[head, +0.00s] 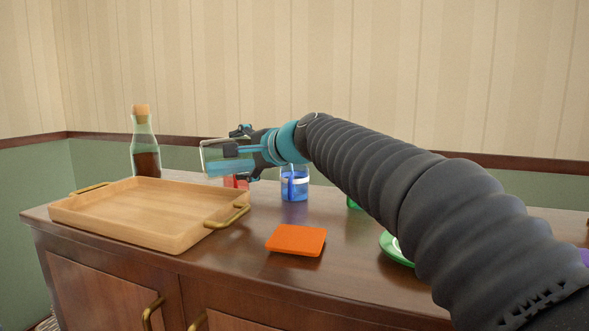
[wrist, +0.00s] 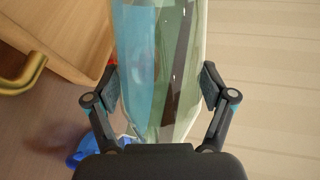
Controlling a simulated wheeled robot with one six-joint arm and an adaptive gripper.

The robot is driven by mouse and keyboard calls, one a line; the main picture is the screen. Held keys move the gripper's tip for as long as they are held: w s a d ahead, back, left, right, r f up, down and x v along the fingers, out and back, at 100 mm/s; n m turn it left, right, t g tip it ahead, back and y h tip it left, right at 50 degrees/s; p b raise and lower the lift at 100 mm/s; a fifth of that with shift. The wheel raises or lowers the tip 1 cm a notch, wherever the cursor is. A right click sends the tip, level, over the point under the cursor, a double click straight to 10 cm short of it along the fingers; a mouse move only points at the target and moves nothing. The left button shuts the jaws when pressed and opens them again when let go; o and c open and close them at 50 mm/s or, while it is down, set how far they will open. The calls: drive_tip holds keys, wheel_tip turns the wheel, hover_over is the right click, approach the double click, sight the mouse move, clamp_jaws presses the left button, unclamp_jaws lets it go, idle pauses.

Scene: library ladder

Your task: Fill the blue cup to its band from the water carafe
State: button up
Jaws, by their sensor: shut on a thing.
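My gripper (head: 250,152) is shut on a clear glass carafe (head: 212,152) and holds it above the sideboard, tipped nearly onto its side. Pale blue, apparently water, shows along its lower side. In the wrist view the carafe (wrist: 160,70) fills the space between both fingers; its mouth is not clearly seen. The blue cup (head: 295,190) stands upright with a white band, just right of and below my gripper. Part of it shows at lower left in the wrist view (wrist: 88,150). I cannot tell its water level.
A red cup (head: 236,182) stands below the carafe. A corked bottle of dark liquid (head: 145,160) stands behind a wooden tray (head: 135,215) with brass handles. An orange square (head: 296,239) lies in front. A green plate (head: 393,247) and a green object (head: 353,204) are partly behind my arm.

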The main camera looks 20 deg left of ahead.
drive_tip(key=shift+d+r+m+y, duration=0.15)
drive_tip(key=shift+r+m+y, duration=0.2)
drive_tip(key=shift+r, duration=0.35)
idle(2.1)
